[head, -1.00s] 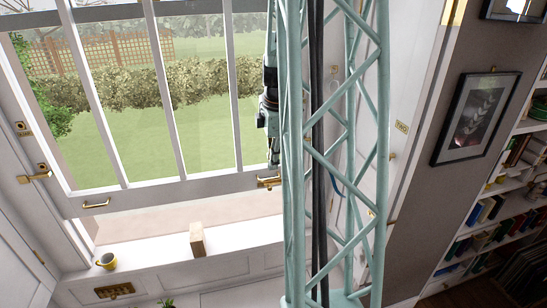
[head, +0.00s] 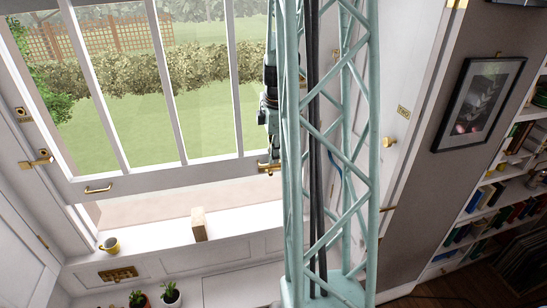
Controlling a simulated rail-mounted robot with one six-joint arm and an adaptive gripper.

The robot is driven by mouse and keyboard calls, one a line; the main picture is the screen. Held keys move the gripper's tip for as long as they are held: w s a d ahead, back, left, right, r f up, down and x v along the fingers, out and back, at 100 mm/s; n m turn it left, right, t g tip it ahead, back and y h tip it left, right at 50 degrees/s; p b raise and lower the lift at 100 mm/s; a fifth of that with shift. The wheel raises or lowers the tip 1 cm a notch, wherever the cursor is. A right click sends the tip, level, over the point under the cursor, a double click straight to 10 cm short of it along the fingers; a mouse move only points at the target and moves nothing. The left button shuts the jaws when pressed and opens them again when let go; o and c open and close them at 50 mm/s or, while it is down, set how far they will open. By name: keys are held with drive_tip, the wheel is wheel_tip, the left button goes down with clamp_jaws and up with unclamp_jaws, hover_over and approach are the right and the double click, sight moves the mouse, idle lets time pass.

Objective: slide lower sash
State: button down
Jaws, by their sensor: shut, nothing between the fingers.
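The lower sash (head: 150,178) is a white frame with several panes. It stands raised, with an open gap between its bottom rail and the sill (head: 160,240). A brass lift handle (head: 98,190) is on the left of the bottom rail. A second brass handle (head: 263,167) is on the right of the rail, partly behind my lattice column. My gripper (head: 270,170) points down at this right handle, shut with nothing between its fingers. The column hides part of it, and I cannot tell whether it touches the handle.
A wooden block (head: 198,224) stands upright on the sill. Potted plants (head: 170,293) stand below. A brass latch (head: 36,160) juts from the left frame. A framed picture (head: 478,104) and bookshelves (head: 490,210) are on the right.

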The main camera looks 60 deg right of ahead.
drive_tip(key=shift+f, duration=0.15)
wheel_tip(320, 180, down, 15)
drive_tip(key=b, duration=1.3)
idle(0.6)
wheel_tip(320, 180, up, 14)
drive_tip(key=s+a+p, duration=0.1)
drive_tip(key=s+p, duration=0.1)
drive_tip(key=p, duration=0.1)
drive_tip(key=shift+a, duration=0.35)
drive_tip(key=shift+f, duration=0.1)
drive_tip(key=c, duration=3.4)
unclamp_jaws()
drive_tip(key=shift+c, duration=0.2)
drive_tip(key=o, duration=0.3)
